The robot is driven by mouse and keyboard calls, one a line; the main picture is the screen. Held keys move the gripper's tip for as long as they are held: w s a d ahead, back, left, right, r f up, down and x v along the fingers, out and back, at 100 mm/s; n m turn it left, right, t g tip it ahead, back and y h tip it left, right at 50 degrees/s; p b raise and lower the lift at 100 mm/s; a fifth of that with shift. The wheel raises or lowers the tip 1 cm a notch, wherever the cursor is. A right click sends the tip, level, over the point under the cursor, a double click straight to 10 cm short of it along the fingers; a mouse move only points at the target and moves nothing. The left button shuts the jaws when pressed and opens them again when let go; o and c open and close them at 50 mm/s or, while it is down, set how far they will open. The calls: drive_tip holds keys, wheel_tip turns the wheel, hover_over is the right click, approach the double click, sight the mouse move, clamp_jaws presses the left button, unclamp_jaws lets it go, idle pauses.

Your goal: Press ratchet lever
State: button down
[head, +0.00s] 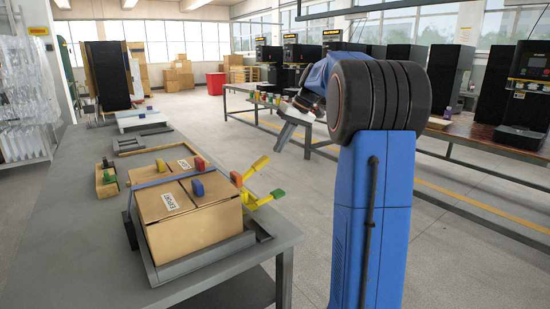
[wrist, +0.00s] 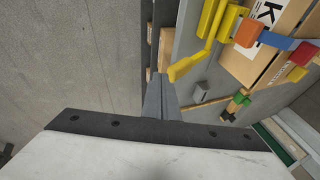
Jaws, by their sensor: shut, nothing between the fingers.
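A brown carton (head: 195,215) with a white label sits in a grey tray (head: 205,259) on the near end of the grey bench, with a blue strap over it. Yellow lever pieces (head: 250,170) stick out at its right side, one with a green tip (head: 278,193). In the wrist view, a bent yellow lever (wrist: 207,45) lies just above and right of the fingertips; contact cannot be told. The carton (wrist: 262,50) is behind it. My gripper (head: 281,148) is shut and empty, right of the carton, and it shows in the wrist view (wrist: 162,80).
A wooden piece with coloured blocks (head: 107,182) and grey trays (head: 142,141) lie farther along the bench (head: 75,240). Open floor (head: 318,215) separates it from a table row (head: 450,143) with black machines. A red bin (head: 216,84) and stacked boxes stand at the back.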

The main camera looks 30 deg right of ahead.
drive_tip(key=shift+v, duration=1.95)
drive_tip(key=shift+d+f, duration=0.1)
drive_tip(key=shift+d, duration=0.05)
